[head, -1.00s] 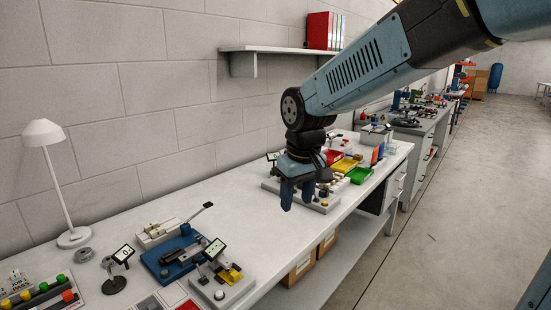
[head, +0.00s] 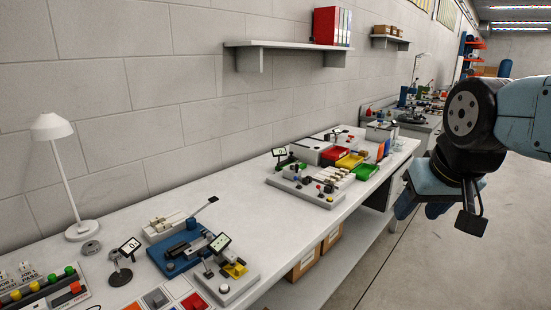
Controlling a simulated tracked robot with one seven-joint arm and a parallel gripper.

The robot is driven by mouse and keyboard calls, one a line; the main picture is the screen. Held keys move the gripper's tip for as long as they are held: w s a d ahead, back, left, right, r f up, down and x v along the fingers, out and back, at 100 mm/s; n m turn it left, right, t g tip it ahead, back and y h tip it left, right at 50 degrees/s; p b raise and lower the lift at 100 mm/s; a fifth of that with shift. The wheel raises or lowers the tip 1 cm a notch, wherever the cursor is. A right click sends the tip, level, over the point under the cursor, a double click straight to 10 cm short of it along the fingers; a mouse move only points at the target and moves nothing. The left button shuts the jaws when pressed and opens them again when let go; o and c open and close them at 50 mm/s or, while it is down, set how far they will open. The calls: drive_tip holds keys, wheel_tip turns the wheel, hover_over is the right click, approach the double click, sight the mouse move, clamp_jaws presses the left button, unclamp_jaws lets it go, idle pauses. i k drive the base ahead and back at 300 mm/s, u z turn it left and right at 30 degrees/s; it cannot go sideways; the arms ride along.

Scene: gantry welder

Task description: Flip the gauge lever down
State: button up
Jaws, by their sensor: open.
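My gripper (head: 420,208) hangs at the right, over the aisle side of the bench's front edge, empty and open. It is well apart from the gauges. On the near part of the bench, a blue fixture (head: 178,262) has a raised arm with a dark tip (head: 213,199) behind it. A grey block (head: 226,286) beside it carries a tilted display (head: 220,243) and a yellow part (head: 235,269). A small display on a round black stand (head: 121,277) is to the left. Which of these parts is the gauge lever, I cannot tell for sure at this size.
A white lamp (head: 52,128) stands at the back left. A button panel (head: 45,290) is at the near left. Another grey fixture (head: 305,190) and coloured bins (head: 350,160) stand farther along. A shelf (head: 290,44) is on the wall. The middle bench top is clear.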

sight(201, 254)
drive_tip(key=u, duration=1.95)
drive_tip(key=k, duration=1.3)
drive_tip(key=z, duration=0.05)
drive_tip(key=i, duration=0.75)
drive_tip(key=z, duration=0.7)
drive_tip(key=i, duration=1.05)
drive_tip(key=u, duration=0.45)
